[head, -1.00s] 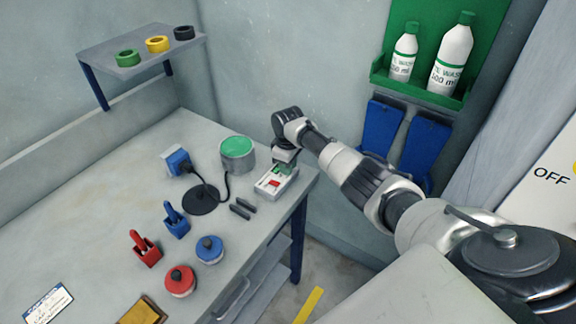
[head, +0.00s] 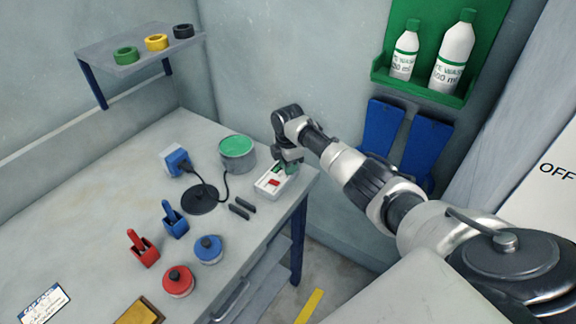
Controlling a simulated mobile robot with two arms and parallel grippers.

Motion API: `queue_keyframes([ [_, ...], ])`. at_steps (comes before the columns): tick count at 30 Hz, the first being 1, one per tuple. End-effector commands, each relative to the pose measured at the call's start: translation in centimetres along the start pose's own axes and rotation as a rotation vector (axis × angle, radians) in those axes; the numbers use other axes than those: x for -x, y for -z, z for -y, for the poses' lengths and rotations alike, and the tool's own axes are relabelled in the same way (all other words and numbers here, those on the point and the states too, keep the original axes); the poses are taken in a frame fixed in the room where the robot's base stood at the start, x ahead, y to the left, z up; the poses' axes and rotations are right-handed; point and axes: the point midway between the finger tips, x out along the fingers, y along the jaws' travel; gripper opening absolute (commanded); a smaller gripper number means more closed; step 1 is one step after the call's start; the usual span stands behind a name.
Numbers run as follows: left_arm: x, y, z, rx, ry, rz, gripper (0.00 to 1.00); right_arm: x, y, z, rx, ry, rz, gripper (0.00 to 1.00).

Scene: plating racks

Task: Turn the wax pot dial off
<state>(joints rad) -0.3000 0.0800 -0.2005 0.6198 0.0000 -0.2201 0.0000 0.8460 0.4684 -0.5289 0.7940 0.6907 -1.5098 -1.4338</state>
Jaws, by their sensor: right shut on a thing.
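My right gripper (head: 289,160) reaches in from the right and is down at the white box (head: 266,187) near the table's right edge. The box has a red part (head: 274,183) and a green part (head: 291,169) on top. The gripper is shut on the green part, with its fingertips mostly hidden by the wrist. A grey pot with green contents (head: 237,154), seemingly the wax pot, stands just left of the gripper. A black cable runs from near the pot to a dark disc (head: 199,199). I cannot make out a dial marking. My left gripper is out of view.
A blue device (head: 176,160) stands behind the disc. Two dark bars (head: 242,208) lie before the white box. Red and blue holders (head: 143,248) and round containers (head: 208,249) stand nearer. Bottles (head: 454,52) stand on a green wall shelf. The table's left middle is clear.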

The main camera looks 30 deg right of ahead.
Motion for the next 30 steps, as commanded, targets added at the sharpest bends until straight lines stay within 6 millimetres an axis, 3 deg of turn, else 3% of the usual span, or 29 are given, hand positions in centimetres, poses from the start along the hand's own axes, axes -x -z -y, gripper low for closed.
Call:
queue_keyframes([
  [12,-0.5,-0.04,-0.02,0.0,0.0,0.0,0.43,0.14,0.03,-0.1,0.231,-0.004,-0.002,0.0],
  [30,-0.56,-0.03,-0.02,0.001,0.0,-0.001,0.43,0.19,0.02,-0.11,0.281,-0.004,-0.001,0.0],
])
